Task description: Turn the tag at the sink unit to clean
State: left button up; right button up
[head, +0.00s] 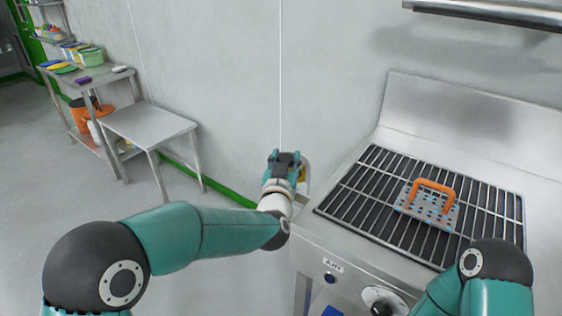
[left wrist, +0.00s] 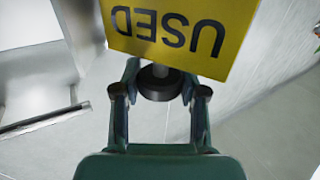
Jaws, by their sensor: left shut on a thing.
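The yellow tag (left wrist: 185,30) fills the top of the left wrist view, with the word USED upside down on its face. A dark round knob (left wrist: 160,84) sits just below the tag. My left gripper (left wrist: 160,95) has a finger on each side of this knob and is shut on it. In the head view my left gripper (head: 285,160) is by the wall at the left end of the steel sink unit (head: 440,95), and it hides most of the tag; only a bit of yellow (head: 302,174) shows. My right arm enters at the bottom right, its gripper out of view.
A dark grate (head: 350,190) covers the unit's top; a perforated plate with an orange handle (head: 433,186) rests on it. A steel table (head: 150,122) and a shelf with coloured items (head: 90,75) stand at the left. The floor between is clear.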

pick_arm(q)
jog(key=shift+w+r, duration=0.1)
jog(key=shift+r, duration=0.2)
jog(key=o, duration=0.9)
jog(key=shift+c, duration=0.2)
jog(key=shift+o, duration=1.4)
jog(key=shift+f, duration=0.15)
jog(key=shift+f, duration=0.1)
jog(key=s, duration=0.4)
jog(key=s+a, duration=0.1)
jog(key=s, duration=0.7)
jog(key=shift+a, duration=0.35)
jog(key=shift+w, duration=0.1)
